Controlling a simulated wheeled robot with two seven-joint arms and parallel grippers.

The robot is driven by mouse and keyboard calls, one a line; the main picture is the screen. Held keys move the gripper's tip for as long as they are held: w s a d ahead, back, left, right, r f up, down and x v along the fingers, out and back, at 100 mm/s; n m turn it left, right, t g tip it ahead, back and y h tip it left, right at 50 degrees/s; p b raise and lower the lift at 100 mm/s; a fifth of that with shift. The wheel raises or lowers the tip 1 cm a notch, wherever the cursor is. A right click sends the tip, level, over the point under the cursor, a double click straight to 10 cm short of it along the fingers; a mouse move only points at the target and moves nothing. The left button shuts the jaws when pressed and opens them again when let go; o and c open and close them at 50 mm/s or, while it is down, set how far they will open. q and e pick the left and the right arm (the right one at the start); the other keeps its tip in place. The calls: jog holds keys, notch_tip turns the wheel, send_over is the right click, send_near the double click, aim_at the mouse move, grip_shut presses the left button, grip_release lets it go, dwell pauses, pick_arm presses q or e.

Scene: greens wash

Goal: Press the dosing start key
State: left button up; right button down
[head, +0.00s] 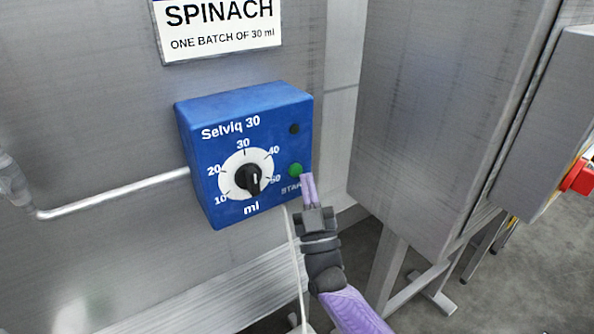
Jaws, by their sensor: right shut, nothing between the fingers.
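The blue dosing box (222,120), marked "Selviq 30", is fixed to the grey metal wall. Its green start key (295,170) sits at the right of its face, above the partly covered word "START". A small dark round spot (294,128) is above the key and looks unlit. The white dial (233,164) has a black knob (252,180) and a scale from 10 to 50 ml. My right gripper (308,176) is shut and empty, its purple fingertips just right of and slightly below the green key. I cannot tell whether they touch the box. My left gripper is out of view.
A sign (220,30) reading "SPINACH, ONE BATCH OF 30 ml" is above the box. A metal pipe (115,192) runs to the box's left side. A large grey cabinet (440,110) stands close on the right. A thin pale hose (296,265) hangs below the box.

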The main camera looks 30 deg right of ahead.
jog(key=shift+w, duration=0.15)
dwell(0.7)
jog(key=shift+w, duration=0.25)
jog(key=shift+w+b, duration=0.45)
jog(key=shift+b, duration=0.15)
dwell(0.4)
dwell(0.3)
jog(key=shift+s+p, duration=0.65)
jog(key=shift+s, duration=0.2)
